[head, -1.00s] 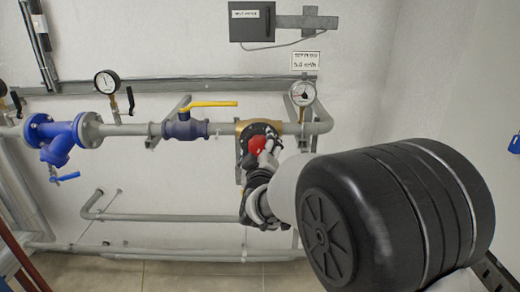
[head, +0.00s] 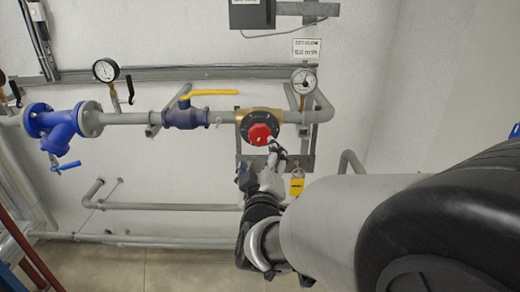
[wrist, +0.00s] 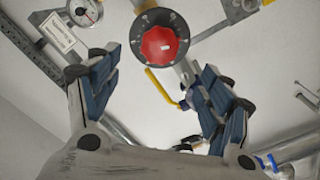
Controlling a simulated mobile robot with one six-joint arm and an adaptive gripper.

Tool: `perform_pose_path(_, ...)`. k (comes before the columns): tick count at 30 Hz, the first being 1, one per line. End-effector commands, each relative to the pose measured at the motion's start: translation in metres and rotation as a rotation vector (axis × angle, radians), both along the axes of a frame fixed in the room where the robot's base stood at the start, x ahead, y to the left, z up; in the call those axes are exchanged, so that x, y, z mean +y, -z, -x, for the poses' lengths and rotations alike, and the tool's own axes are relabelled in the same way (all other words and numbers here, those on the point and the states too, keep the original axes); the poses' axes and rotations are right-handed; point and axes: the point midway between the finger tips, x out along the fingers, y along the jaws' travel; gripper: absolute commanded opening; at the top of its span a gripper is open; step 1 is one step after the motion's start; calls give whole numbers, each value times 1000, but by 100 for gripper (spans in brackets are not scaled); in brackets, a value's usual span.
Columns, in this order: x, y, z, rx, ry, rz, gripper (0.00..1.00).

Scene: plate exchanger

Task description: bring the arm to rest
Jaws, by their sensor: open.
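My gripper (head: 274,155) is just below the red knob (head: 261,134) in the head view. The knob sits on a black dial on a brass valve body in the grey pipe. In the wrist view my gripper (wrist: 157,70) is open, its two blue-padded fingers spread wide. The red knob (wrist: 159,45) with its black dial (wrist: 180,24) shows beyond the gap between them. Nothing is between the fingers, and they look apart from the knob. My arm reaches in from the lower right of the head view.
A blue valve with a yellow lever (head: 208,93) is left of the knob. A gauge (head: 304,81) is to the right under a small sign (head: 307,47). A yellow tag (head: 297,185) hangs below. A blue strainer (head: 58,128) is at left; lower pipes (head: 160,207) run along the wall.

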Motion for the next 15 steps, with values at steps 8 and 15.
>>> perform_pose_path(8, 0, 0, 2, -1, -1, 0, 73)
perform_pose_path(15, -5, 0, 9, 71, -35, -78, 73)
